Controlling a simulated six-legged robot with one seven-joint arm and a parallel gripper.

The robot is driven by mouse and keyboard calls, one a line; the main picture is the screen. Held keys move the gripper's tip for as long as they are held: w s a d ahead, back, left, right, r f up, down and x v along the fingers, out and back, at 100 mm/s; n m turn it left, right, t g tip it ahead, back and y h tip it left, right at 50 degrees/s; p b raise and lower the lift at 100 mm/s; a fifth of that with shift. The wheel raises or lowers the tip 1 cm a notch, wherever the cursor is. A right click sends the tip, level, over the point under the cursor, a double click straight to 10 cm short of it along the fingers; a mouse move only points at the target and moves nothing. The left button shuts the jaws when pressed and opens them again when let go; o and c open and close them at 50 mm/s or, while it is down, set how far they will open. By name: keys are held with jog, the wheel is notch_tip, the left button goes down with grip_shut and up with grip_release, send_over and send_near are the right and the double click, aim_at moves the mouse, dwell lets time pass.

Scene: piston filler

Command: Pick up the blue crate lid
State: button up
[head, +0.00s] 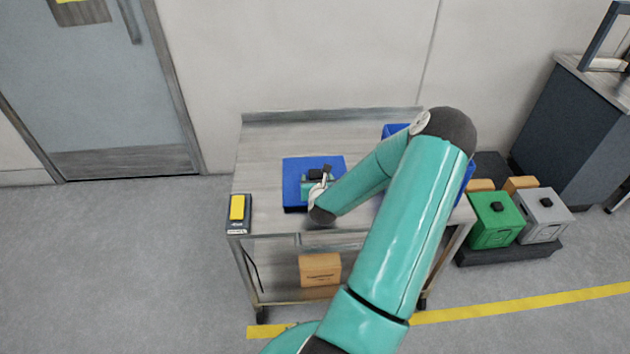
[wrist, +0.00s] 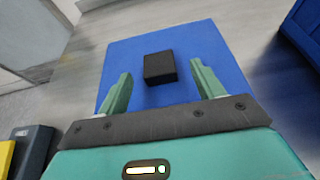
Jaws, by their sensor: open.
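The blue crate lid (head: 292,180) lies flat on the grey table near its middle. It has a black block-shaped handle on top, which shows in the wrist view (wrist: 159,68) near the centre of the lid (wrist: 215,50). My gripper (wrist: 158,85) is open over the lid, with its two green fingers on the left and right of the handle. A gap shows between each finger and the handle. In the head view my gripper (head: 318,176) and forearm hide part of the lid. I cannot tell the exact height of the fingertips above the lid.
A blue crate (head: 394,130) stands right of the lid, partly behind my arm; its wall shows in the wrist view (wrist: 302,32). A dark device with a yellow top (head: 238,210) sits at the table's left front corner. The tabletop (head: 265,145) behind the lid is clear.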

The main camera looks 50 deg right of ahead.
aim_at(316, 173)
jog(key=x, duration=0.5)
jog(key=shift+r, duration=0.1)
jog(key=c, duration=1.2)
